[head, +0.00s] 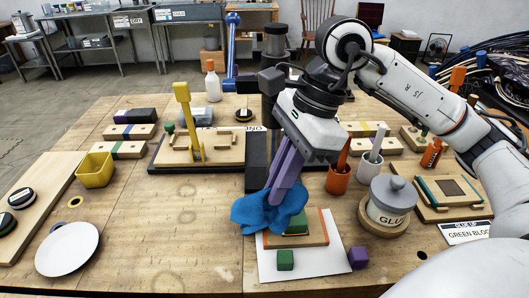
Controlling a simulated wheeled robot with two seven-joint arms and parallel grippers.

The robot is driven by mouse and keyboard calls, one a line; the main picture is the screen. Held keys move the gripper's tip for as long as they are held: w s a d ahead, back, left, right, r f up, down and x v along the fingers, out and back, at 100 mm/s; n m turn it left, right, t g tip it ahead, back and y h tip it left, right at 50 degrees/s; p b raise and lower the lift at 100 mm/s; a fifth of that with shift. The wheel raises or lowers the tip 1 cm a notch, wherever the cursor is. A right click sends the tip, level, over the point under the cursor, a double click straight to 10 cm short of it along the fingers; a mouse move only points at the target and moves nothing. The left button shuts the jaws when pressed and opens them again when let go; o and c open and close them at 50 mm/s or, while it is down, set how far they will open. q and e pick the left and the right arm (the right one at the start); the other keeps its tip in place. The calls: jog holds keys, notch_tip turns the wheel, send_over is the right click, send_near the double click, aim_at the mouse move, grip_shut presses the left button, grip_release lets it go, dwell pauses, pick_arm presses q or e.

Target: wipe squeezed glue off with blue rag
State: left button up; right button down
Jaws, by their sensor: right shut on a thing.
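My right gripper (278,190), with purple fingers, points down and is shut on the crumpled blue rag (262,212). The rag hangs over the left edge of a wooden board (307,238) on a white sheet (270,268). A green block (296,224) on the board is partly covered by the rag and fingers. I cannot tell whether the rag touches the block. No squeezed glue can be made out; any under the rag is hidden. A lidded glue pot (388,207) stands on a round wooden base to the right. My left gripper is not in view.
A green cube (285,260) and a purple cube (358,258) lie near the board. An orange cup (340,178) and a white cup (369,167) stand behind. A yellow upright tool (187,120) rises at the back. The table left of the rag is mostly clear.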

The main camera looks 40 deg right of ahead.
jog(key=shift+m, duration=0.5)
notch_tip(320, 180, down, 8)
jog(key=b, duration=0.8)
jog(key=shift+w+d+f, duration=0.1)
jog(key=shift+d, duration=0.05)
jog(key=shift+f+b, duration=0.25)
jog(key=shift+b, duration=0.1)
jog(key=shift+r, duration=0.1)
jog(key=c, duration=1)
grip_release()
